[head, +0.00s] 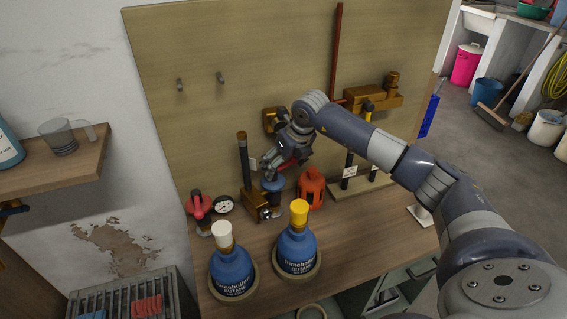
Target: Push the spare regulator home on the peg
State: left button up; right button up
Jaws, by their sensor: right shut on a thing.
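My right gripper (272,168) reaches down and left in front of the board, with its fingers closed. It is shut on what looks like the spare regulator (273,185), a small blue body mostly hidden by the fingers. A bit of red shows beside the fingers. A silver fitting lies just below the blue body. I cannot tell whether the regulator sits on a peg; the contact is hidden. Two bare grey pegs, a left one (180,85) and a right one (220,77), stick out of the board's upper left, away from the gripper. My left gripper is not in view.
A dark post (245,165) with a brass base stands just left of the gripper. An orange canister (312,187) is close on the right. Two blue butane bottles (232,272) (297,252) stand in front. A red-knobbed regulator (199,207) and a gauge (224,203) are left.

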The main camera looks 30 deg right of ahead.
jog(key=shift+w+r, duration=0.1)
jog(key=shift+r, duration=0.6)
jog(key=shift+f+b, duration=0.65)
jog(key=shift+f, duration=0.35)
dwell(1.0)
jog(key=shift+r, duration=0.15)
jog(key=shift+r+p, duration=0.3)
jog(key=shift+p, duration=0.1)
jog(key=shift+r, duration=0.55)
dwell(0.4)
jog(key=shift+f+b, duration=0.65)
jog(key=shift+f, duration=0.4)
dwell(0.7)
jog(key=shift+r, duration=0.2)
